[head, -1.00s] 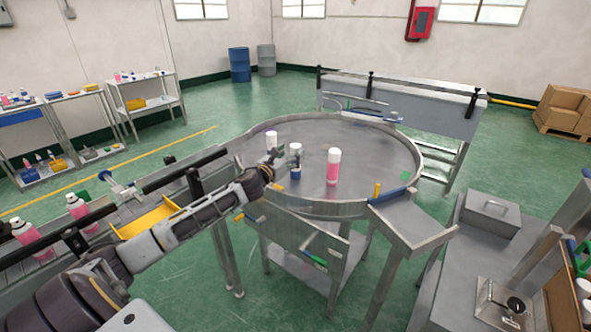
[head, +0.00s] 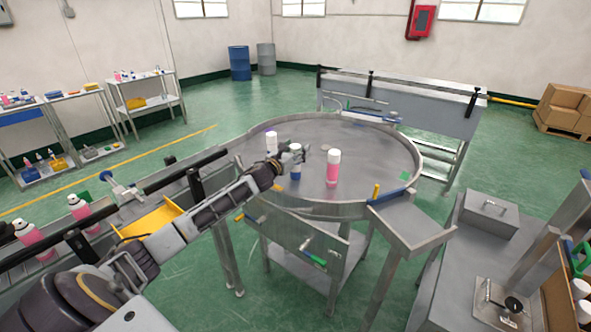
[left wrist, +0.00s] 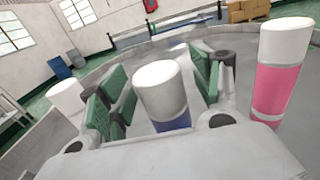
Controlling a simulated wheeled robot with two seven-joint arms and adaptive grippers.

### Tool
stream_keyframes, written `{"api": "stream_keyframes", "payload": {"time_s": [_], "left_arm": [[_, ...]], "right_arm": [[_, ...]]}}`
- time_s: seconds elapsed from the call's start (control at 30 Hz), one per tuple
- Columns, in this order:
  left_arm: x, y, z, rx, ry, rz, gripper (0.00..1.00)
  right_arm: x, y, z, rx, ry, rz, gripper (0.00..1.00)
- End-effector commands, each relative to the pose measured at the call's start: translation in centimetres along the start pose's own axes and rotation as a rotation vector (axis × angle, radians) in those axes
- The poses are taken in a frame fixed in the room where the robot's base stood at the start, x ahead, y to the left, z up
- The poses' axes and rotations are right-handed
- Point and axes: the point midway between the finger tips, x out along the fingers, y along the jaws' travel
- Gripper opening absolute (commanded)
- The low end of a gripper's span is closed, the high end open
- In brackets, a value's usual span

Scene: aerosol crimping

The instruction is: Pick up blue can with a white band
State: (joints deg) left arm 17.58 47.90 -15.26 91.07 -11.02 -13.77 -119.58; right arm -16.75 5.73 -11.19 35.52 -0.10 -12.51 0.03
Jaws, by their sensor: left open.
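The blue can with a white band (head: 295,171) stands upright on the round steel table (head: 360,150). In the left wrist view the can (left wrist: 162,98) shows a white top and band above a blue body, and its lower part is hidden by my gripper. My left gripper (head: 291,158) is at the can. In the left wrist view its green-padded fingers (left wrist: 160,90) are open, one on each side of the can, with gaps visible. My right gripper is not in view.
A pink can with a white cap (head: 333,170) stands just right of the gripper. Another white-topped can (head: 271,142) stands close on the left. The table has a raised rim. A conveyor with pink cans (head: 80,212) runs at left.

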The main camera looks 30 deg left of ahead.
Motion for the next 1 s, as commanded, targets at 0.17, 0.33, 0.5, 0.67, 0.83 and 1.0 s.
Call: {"api": "stream_keyframes", "payload": {"time_s": [0.17,0.33,0.5,0.67,0.83,1.0], "left_arm": [[0.12,0.02,-0.01,0.000,0.000,0.000,0.64],[0.10,0.03,0.00,0.000,0.000,0.000,0.64],[0.10,0.04,0.01,0.000,0.000,0.001,0.64],[0.09,0.04,0.01,0.000,0.000,0.001,0.44],[0.09,0.04,0.01,0.000,0.000,0.001,0.22],[0.09,0.04,0.01,0.000,0.000,0.001,0.00]], "right_arm": [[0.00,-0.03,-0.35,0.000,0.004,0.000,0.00],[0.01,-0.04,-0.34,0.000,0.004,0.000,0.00],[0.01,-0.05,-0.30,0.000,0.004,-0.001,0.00],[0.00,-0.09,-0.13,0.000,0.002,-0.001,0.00],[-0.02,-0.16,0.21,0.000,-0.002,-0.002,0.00],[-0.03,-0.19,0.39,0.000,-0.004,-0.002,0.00]]}}
